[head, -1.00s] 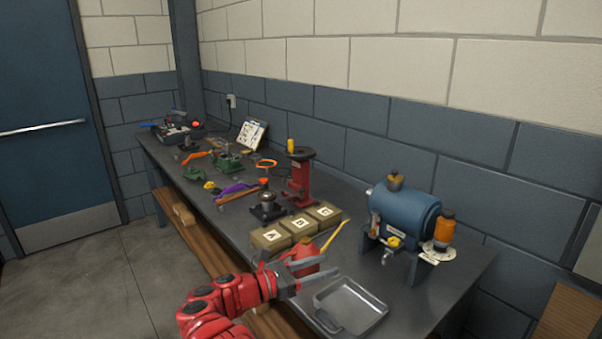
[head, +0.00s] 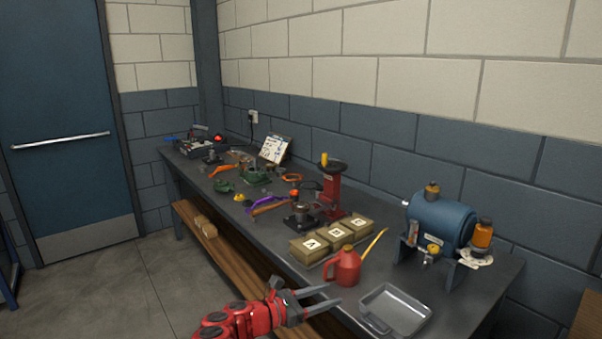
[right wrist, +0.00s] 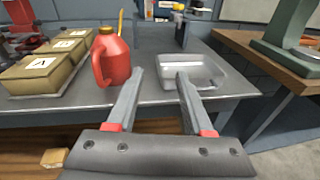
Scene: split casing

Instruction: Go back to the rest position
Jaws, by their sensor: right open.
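My right gripper (head: 318,298) is open and empty in front of the bench's front edge, at the lower middle of the head view. Its two grey fingers also show in the right wrist view (right wrist: 158,88), spread apart with nothing between them. A red oil can (head: 343,267) with a yellow spout stands on the bench beyond the fingers; it also shows in the right wrist view (right wrist: 111,60). A grey metal tray (head: 396,309) lies to the right of the can. My left gripper is in neither view.
The workbench (head: 455,312) runs along the wall. Lettered boxes (head: 315,246), a red stand (head: 333,190) and a blue tank (head: 440,225) stand on it, with several tools and parts farther back. A wooden lower shelf (head: 225,248) lies beneath. The floor (head: 110,290) at left is clear.

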